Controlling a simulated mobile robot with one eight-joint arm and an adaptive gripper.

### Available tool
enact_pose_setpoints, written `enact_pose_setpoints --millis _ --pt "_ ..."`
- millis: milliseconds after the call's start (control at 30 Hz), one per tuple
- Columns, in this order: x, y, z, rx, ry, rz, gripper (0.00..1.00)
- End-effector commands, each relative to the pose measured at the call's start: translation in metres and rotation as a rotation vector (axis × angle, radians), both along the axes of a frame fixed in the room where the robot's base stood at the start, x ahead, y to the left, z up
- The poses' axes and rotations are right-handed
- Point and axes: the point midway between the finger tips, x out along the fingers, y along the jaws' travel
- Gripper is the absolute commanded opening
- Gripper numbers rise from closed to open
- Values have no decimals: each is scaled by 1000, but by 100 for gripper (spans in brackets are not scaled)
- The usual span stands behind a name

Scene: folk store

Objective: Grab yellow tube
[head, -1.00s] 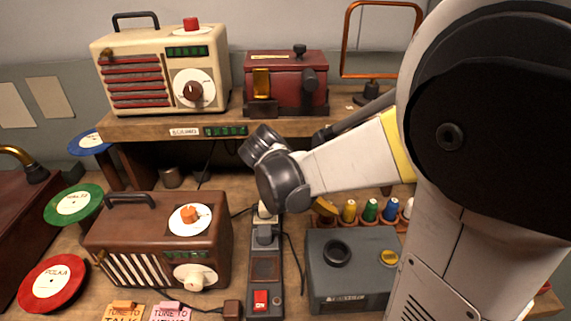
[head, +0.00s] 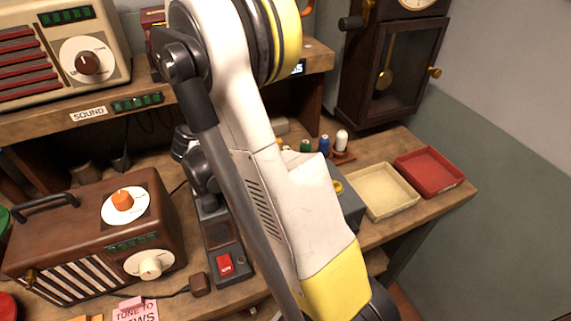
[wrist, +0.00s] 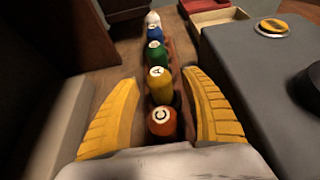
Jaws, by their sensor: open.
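In the wrist view the yellow tube (wrist: 159,86), marked "A", stands upright in a row. The orange tube (wrist: 161,122), marked "C", stands nearer to me, and the green tube (wrist: 157,54) stands just beyond it. My gripper (wrist: 161,78) is open, with one yellow finger on each side of the row. The fingertips are about level with the yellow tube in the picture; I cannot tell whether they touch it. In the head view my arm hides the gripper and most of the row.
The blue tube (wrist: 155,34) and white tube (wrist: 152,18) stand farther along the row. A grey box (wrist: 265,75) is close to the right finger. A dark wooden wall is on the left. Cream (head: 384,191) and red (head: 429,172) trays sit at the bench's right.

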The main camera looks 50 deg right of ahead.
Motion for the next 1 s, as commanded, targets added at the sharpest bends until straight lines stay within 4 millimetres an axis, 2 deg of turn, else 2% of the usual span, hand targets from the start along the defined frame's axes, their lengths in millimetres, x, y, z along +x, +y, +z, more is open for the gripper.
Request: enact_pose_setpoints --millis 100,300,367,433,467,833,1000 --pt "-7 -11 -8 0 0 -1 55" --pt "-6 -12 -6 0 0 1 55" --pt "-6 -12 -6 0 0 1 38" --pt "-6 -12 -6 0 0 1 17" --pt "-6 -12 -6 0 0 1 11" --pt "-6 -12 -3 1 -1 1 11" --pt "-7 -12 26 0 0 1 11"
